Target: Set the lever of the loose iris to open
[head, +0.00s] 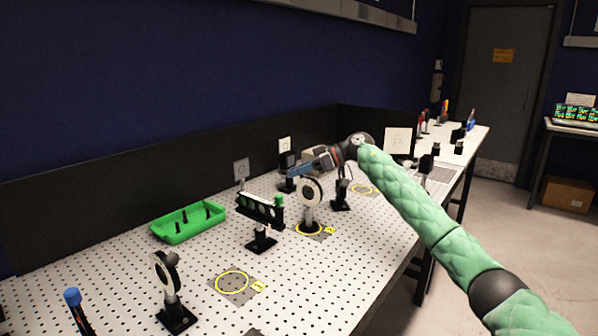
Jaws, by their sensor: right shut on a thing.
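A round iris (310,191) with a white face and a dark centre stands upright on a black post, inside a yellow ring on the perforated table. My right gripper (298,171) reaches in from the right to the upper edge of this iris and is shut on it. The lever is too small to make out, so its setting cannot be told. A second round, dark-rimmed mount (165,272) stands on a post at the front left. I cannot tell from its look whether it is an iris. My left gripper is not in view.
A black holder with round filters (260,208) stands just left of the iris. A green tray (188,222) lies farther left. An empty yellow ring (232,282) marks the front. More posts and a white square card (398,140) stand behind; the table's front right is clear.

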